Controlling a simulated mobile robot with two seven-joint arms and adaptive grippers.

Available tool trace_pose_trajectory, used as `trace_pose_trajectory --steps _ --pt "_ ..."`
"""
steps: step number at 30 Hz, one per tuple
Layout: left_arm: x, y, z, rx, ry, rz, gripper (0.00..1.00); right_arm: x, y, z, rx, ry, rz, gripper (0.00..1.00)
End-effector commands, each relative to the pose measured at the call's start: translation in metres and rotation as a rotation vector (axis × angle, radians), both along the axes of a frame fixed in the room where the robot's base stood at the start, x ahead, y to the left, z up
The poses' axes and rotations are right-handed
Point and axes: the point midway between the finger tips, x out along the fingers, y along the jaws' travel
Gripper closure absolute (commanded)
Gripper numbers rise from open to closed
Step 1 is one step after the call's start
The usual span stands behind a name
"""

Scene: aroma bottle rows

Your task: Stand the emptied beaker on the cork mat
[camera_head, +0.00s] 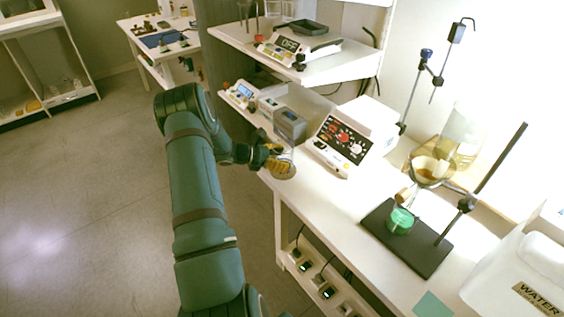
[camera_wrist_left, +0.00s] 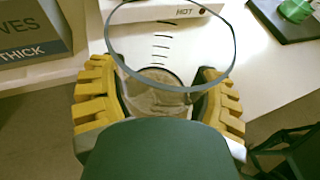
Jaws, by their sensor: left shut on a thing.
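The clear glass beaker (camera_wrist_left: 160,50) with dark graduation marks is between the yellow fingers of my left gripper (camera_wrist_left: 160,105), which is shut on it. It looks empty. In the head view my left gripper (camera_head: 272,155) is at the bench's front edge, and the beaker there is faint and mostly hidden. A round tan disc, seemingly the cork mat (camera_head: 284,172), shows at the gripper; through the glass a tan round shape also shows in the left wrist view (camera_wrist_left: 155,92). I cannot tell whether the beaker touches it. My right gripper is out of view.
To the right are a black stand base (camera_head: 418,250) with a green-filled vessel (camera_head: 400,221) and a white water container (camera_head: 522,275). A shelf with a scale (camera_head: 290,45) hangs above.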

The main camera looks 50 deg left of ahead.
Motion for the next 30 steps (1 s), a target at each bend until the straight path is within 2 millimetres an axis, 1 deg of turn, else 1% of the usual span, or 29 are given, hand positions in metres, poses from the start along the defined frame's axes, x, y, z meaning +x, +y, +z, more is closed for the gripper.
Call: trace_pose_trajectory --steps 1,2,8,13,14,15,16,23,26,30 --pt "0.000 0.000 -0.007 -0.001 0.000 0.000 0.75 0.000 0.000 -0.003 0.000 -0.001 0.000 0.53" --pt "0.000 0.000 -0.008 0.000 0.000 0.000 0.75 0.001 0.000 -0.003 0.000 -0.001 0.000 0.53" --pt "0.000 0.000 -0.006 0.001 -0.001 0.001 0.75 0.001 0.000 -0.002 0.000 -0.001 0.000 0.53" --pt "0.000 0.000 -0.010 0.000 -0.001 0.000 0.75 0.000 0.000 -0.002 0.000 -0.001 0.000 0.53" --pt "0.000 0.000 -0.010 0.001 -0.001 0.001 0.19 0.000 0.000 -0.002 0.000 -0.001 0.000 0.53" --pt "0.000 0.000 -0.009 0.001 -0.001 0.001 0.05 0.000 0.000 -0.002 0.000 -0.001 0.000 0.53" --pt "0.000 0.000 -0.009 0.001 -0.001 0.001 0.00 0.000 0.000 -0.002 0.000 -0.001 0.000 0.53" --pt "0.000 0.000 -0.009 0.000 0.000 0.000 0.00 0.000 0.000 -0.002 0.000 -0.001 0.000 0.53" --pt "0.000 0.000 -0.006 0.001 0.000 0.000 0.00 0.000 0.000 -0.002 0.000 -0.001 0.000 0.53" --pt "-0.013 0.007 0.001 0.001 0.000 0.003 0.00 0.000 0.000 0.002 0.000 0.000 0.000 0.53"
